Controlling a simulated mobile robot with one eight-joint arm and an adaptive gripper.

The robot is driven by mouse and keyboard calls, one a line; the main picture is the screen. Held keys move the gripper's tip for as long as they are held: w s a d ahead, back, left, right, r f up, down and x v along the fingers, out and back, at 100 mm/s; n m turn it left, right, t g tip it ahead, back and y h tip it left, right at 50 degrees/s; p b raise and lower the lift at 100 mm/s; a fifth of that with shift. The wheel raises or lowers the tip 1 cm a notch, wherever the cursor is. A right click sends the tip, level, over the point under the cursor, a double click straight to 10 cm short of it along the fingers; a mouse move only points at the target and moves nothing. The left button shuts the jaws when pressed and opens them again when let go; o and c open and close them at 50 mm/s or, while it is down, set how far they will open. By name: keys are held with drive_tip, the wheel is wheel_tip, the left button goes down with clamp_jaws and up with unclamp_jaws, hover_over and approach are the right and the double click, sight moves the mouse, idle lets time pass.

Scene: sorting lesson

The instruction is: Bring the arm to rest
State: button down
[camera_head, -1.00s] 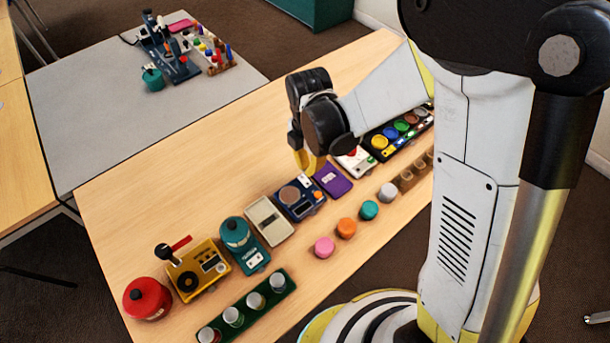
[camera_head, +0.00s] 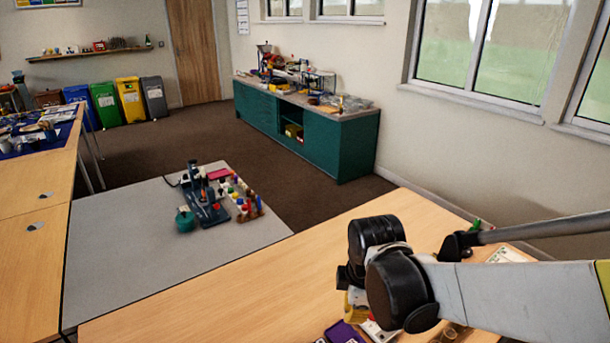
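My arm (camera_head: 520,295) reaches in from the right edge over the wooden table (camera_head: 260,290). Its black wrist joints (camera_head: 400,285) show above the table's near right part. The gripper's fingers are hidden behind the wrist, with only a bit of yellow showing below it, so I cannot tell whether it is open or shut. Beneath the wrist, a purple box (camera_head: 343,332) and part of a white device (camera_head: 378,332) show at the bottom edge.
A grey table (camera_head: 120,255) at left holds a dark blue device (camera_head: 207,208), a teal pot (camera_head: 185,220) and several small coloured pieces. A teal cabinet (camera_head: 345,147) stands by the wall. Coloured bins (camera_head: 130,100) stand at the back. The wooden table's left part looks clear.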

drive_tip(key=s+d+r+m+t, duration=0.4)
drive_tip(key=s+d+r+m, duration=0.5)
drive_tip(key=m, duration=0.8)
drive_tip(key=shift+s+r+t, duration=0.3)
drive_tip(key=shift+r+t, duration=0.1)
drive_tip(key=shift+r, duration=0.1)
